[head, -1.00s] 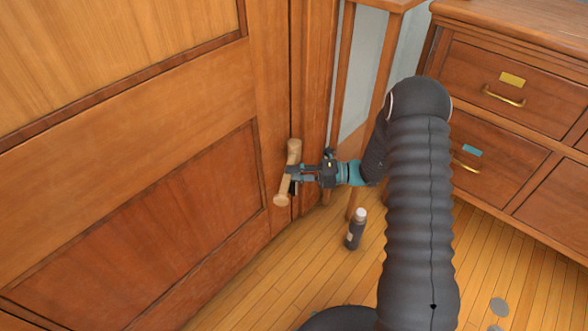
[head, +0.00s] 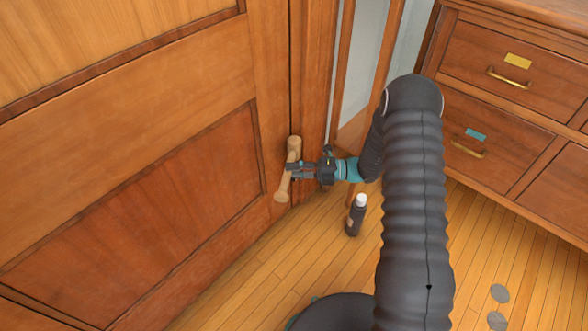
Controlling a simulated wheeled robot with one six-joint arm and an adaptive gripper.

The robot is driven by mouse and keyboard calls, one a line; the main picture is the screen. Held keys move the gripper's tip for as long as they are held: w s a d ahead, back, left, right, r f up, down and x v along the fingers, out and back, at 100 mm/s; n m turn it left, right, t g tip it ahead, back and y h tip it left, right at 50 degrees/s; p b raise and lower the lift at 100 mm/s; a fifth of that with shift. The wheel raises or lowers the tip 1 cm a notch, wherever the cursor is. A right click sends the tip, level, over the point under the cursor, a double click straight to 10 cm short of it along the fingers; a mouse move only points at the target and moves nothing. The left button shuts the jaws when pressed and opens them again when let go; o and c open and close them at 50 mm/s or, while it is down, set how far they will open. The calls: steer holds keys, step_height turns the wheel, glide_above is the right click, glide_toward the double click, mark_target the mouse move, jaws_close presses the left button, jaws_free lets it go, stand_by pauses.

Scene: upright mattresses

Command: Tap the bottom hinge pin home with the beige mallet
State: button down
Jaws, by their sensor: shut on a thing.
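The beige mallet (head: 283,184) is in my gripper (head: 293,170), near the lower hinge side of the wooden door (head: 180,190). My gripper is shut on the mallet from the right. The mallet stands slightly tilted, with its thicker end up and its other end down to the left, in front of the seam between door and frame. The bottom hinge and its pin cannot be made out; the mallet and gripper cover part of that seam. I cannot tell whether the mallet touches anything there.
A dark bottle with a white cap (head: 356,215) stands on the plank floor (head: 270,285) just below my gripper. A wooden drawer cabinet (head: 490,110) stands at the right. A wooden-framed stand (head: 349,60) is behind the arm. Grey discs (head: 499,293) lie on the floor at lower right.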

steer(key=shift+r, duration=0.15)
step_height(320, 180, up, 4)
steer(key=p, duration=0.3)
steer(key=shift+p, duration=0.4)
steer(key=shift+f, duration=0.2)
step_height(320, 180, down, 7)
steer(key=b, duration=0.5)
step_height(320, 180, up, 11)
steer(key=p, duration=0.5)
steer(key=shift+p, duration=0.4)
steer(key=shift+w, duration=0.15)
